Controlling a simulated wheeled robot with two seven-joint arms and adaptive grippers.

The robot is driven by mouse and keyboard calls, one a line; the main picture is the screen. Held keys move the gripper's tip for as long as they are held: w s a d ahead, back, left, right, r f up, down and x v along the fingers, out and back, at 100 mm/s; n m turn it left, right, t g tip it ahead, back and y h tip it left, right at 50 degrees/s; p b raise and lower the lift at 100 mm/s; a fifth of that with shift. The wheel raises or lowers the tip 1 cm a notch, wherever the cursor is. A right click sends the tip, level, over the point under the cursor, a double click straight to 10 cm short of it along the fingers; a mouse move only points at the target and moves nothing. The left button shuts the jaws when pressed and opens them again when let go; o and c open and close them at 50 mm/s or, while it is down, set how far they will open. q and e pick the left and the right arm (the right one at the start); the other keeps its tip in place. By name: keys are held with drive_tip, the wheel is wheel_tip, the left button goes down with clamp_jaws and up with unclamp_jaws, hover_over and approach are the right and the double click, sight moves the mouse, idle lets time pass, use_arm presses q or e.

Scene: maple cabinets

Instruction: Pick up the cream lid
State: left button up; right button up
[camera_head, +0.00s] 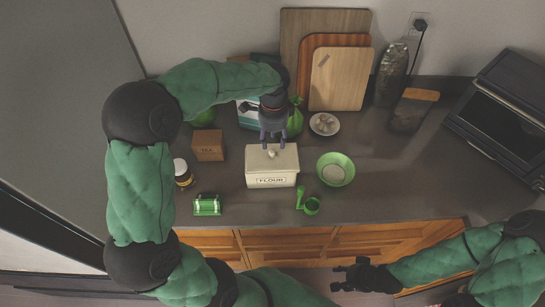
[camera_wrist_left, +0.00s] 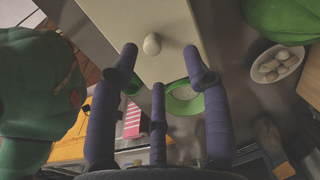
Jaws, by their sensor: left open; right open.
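The cream lid (camera_head: 286,157) sits on the flour box (camera_head: 258,182), a cream container lettered FLOUR in the middle of the counter. A pale round knob (camera_wrist_left: 152,44) stands on the lid (camera_wrist_left: 178,22) in the left wrist view. My left gripper (camera_head: 273,143) is open, fingers pointing down over the lid's back part; its purple fingers also show in the left wrist view (camera_wrist_left: 160,62), near the knob and empty. I cannot tell whether the fingertips touch the lid. My right gripper (camera_head: 342,276) is open and empty in front of the counter, low in the head view.
Cutting boards (camera_head: 340,80) lean behind. A toaster oven (camera_head: 505,110) fills the right.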

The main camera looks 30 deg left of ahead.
sight(272, 151)
use_arm(q)
drive_tip(key=f, duration=0.3)
drive_tip(key=f+b, duration=0.1)
drive_tip(key=f, duration=0.1)
drive_tip(key=shift+s, duration=0.4)
clamp_jaws()
